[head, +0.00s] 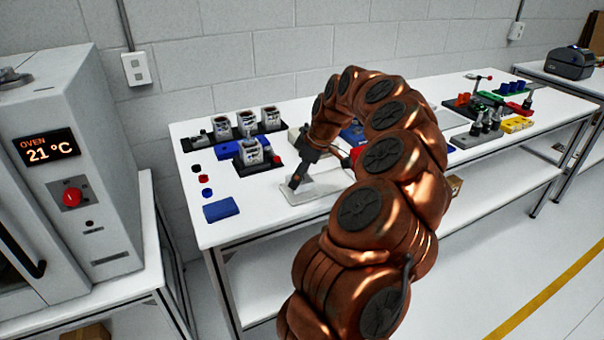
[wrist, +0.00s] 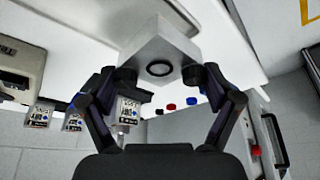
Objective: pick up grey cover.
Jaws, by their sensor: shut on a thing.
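A light grey, box-shaped cover (wrist: 163,44) fills the upper middle of the wrist view, with a dark round ring on the face towards the camera. My gripper (wrist: 159,74) is shut on it, one dark fingertip on each side. In the head view my gripper (head: 296,183) points down at the front middle of the white table, over a pale flat plate (head: 322,186). The cover is hard to tell from the pale surfaces there, so I cannot tell whether it touches anything below.
Several motor-like units stand on dark holders (head: 259,164) to the left. A blue block (head: 221,209) and small red, black and blue caps lie on the table's left end. An oven (head: 75,170) stands at far left. My arm hides the table's middle.

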